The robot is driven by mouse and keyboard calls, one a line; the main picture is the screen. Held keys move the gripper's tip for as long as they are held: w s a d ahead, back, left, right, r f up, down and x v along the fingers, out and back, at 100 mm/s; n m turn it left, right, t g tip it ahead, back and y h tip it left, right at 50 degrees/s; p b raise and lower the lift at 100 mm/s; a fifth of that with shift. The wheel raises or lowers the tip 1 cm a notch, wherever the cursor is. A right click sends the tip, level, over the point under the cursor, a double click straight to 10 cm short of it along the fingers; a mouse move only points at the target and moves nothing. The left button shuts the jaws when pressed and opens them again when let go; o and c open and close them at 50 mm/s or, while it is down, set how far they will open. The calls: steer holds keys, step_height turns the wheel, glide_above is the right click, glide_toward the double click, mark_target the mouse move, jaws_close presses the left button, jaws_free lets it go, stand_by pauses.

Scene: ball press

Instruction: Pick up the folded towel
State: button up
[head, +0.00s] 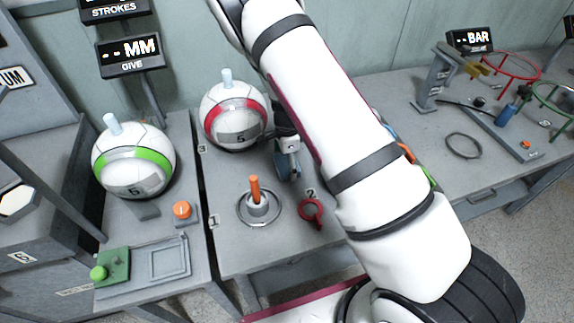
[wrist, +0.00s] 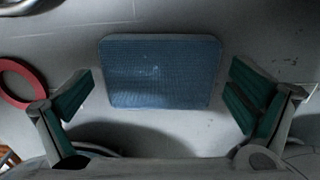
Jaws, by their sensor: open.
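The folded towel (wrist: 161,72) is a flat blue textured rectangle with rounded corners. In the wrist view it lies on the grey table top, between and just beyond my fingers. My gripper (wrist: 160,105) is open and empty, with one green-padded finger on each side of the towel, and no contact shows. In the head view my gripper (head: 288,160) is near the table's back, mostly hidden by my arm. A small blue patch of the towel (head: 284,168) seems to show beside it.
A ball with a red band (head: 236,116) stands left of my gripper. A grey ring with an orange peg (head: 255,190) and a red ring (head: 311,211) lie in front. A green-banded ball (head: 133,160) is further left. Stands with hoops (head: 510,66) are at right.

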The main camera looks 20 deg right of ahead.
steer(key=c, duration=1.1)
